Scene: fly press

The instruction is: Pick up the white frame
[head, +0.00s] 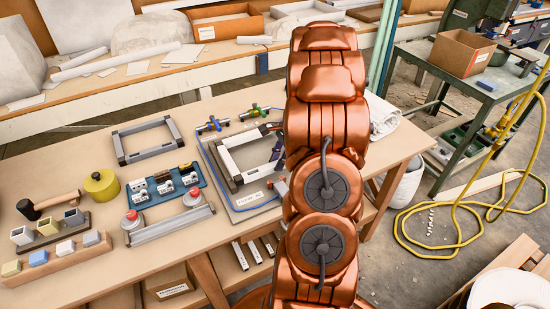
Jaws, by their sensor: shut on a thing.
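The white frame (229,160), a rectangle of pale bars with dark corner pieces, shows just left of my copper-coloured arm in the head view. It is over a grey board (244,211) on the workbench. My gripper (270,128) is mostly hidden by my arm; a dark part of it shows at the frame's upper right corner. It is shut on the white frame there. The frame's right side is partly hidden by my arm. Whether the frame touches the board or is raised a little, I cannot tell.
A grey frame (148,154) lies at the left. A blue tray (180,197) with white parts, a fixture with red knobs (132,216), a yellow can (102,185) and a mallet (50,202) stand nearby. Two toggle clamps (212,125) sit behind the board.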

